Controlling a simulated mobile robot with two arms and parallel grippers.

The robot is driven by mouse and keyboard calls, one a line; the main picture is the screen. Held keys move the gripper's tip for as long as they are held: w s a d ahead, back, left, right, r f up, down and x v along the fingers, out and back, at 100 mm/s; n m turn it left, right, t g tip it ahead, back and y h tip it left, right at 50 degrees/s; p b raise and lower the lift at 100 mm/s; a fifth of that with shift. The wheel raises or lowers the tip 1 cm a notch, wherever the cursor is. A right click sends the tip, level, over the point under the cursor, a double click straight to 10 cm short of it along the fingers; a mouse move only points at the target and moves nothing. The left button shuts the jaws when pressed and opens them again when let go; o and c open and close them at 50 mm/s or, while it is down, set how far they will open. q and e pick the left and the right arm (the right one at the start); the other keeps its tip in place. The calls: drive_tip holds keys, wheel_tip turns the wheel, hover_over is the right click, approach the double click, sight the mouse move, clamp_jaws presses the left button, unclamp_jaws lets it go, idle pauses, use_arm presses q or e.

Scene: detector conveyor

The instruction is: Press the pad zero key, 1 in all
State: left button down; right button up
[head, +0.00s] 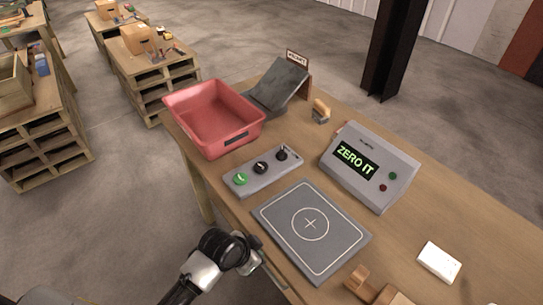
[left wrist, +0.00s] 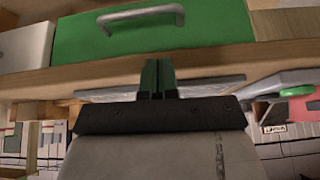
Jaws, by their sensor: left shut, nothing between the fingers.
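The grey display box (head: 372,165) stands on the bench with its screen reading "ZERO IT". It has a green key (head: 393,175) and a dark red key (head: 382,188); I cannot read any labels on them. The flat grey pad (head: 285,222), marked with a circle and cross, lies in front of the box. A control strip (head: 250,181) beside it carries a green button (head: 241,179), a black knob (head: 261,168) and a small lever (head: 282,153). My left gripper (head: 257,262) is by the bench's front edge, left of the pad, apart from every key. Its fingers (left wrist: 158,75) are shut and empty.
A red bin (head: 207,138) and a dark sloped chute (head: 280,85) with a sign stand at the back left. A wooden-handled tool (head: 364,282) and a white block (head: 439,261) lie at the right. A green drawer front (left wrist: 215,25) shows in the wrist view.

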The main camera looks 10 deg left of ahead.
use_arm(q)
drive_tip(key=w+r+m, duration=0.1)
drive_tip(key=w, duration=0.1)
drive_tip(key=w+d+r+m, duration=0.1)
drive_tip(key=w, duration=0.1)
drive_tip(key=w+d+h, duration=0.1)
drive_tip(key=w, duration=0.1)
drive_tip(key=shift+w+r+m, duration=0.35)
drive_tip(key=shift+r+m, duration=0.05)
drive_tip(key=w+r+m, duration=0.1)
drive_tip(key=w, duration=0.2)
drive_tip(key=w+r, duration=0.1)
drive_tip(key=w, duration=0.2)
drive_tip(key=w+a+r+m+t, duration=0.1)
drive_tip(key=w, duration=0.1)
drive_tip(key=shift+w+r+m+h, duration=0.15)
drive_tip(key=shift+w+m+h, duration=0.15)
drive_tip(key=shift+w+h, duration=0.1)
drive_tip(key=w+a+r+m, duration=0.1)
drive_tip(key=w+a+r, duration=0.2)
drive_tip(key=w, duration=0.4)
wheel_tip(320, 180, up, 6)
drive_tip(key=m+t, duration=0.1)
drive_tip(key=t, duration=0.1)
hover_over(261, 167)
drive_tip(key=shift+d+f, duration=0.1)
drive_tip(key=shift+f, duration=0.15)
drive_tip(key=shift+s, duration=0.1)
